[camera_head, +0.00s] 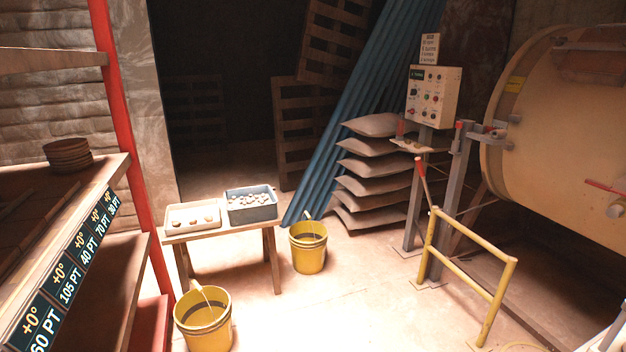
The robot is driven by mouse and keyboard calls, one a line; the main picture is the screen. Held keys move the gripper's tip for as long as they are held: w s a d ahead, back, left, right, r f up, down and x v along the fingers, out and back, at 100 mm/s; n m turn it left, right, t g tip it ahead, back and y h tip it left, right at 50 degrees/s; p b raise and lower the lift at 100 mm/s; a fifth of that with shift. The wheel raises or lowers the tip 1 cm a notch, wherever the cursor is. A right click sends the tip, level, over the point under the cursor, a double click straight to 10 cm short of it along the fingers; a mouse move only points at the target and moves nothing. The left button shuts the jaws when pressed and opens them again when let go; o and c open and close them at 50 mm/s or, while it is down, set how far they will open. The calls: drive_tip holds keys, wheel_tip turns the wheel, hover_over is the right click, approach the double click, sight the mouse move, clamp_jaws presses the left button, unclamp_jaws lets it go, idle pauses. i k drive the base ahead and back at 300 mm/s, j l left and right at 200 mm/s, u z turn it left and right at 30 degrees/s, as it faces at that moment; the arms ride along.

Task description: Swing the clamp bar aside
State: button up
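The large tan round vessel (555,150) of the press stands at the right and runs out of the frame. A grey post (459,170) with a red-tipped top stands at its left edge, and a short grey bracket (487,133) reaches from the post toward the vessel rim. A red bar (603,187) shows low on the vessel face at the right edge. A red-handled lever (420,175) leans on the stand below the control panel. I cannot tell for certain which of these is the clamp bar. My gripper is not in view.
A yellow guard rail (474,247) stands before the vessel. The control panel (433,96) is beside it, with stacked sacks (375,165) behind. Yellow buckets (308,248) (204,322) stand near a small table (230,231) with two trays. Shelving (128,165) fills the left. The middle floor is clear.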

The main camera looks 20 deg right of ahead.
sight(621, 46)
drive_tip(key=i+z, duration=0.1)
drive_tip(key=i, duration=0.85)
drive_tip(key=i+j+z, duration=0.1)
drive_tip(key=i, duration=0.85)
drive_tip(key=i+l+z, duration=0.1)
drive_tip(key=i+z, duration=0.3)
drive_tip(key=i, duration=0.15)
drive_tip(key=i+z, duration=0.35)
drive_tip(key=i, duration=0.15)
drive_tip(key=i+j+z, duration=0.4)
drive_tip(key=i+l, duration=0.1)
drive_tip(key=i, duration=0.05)
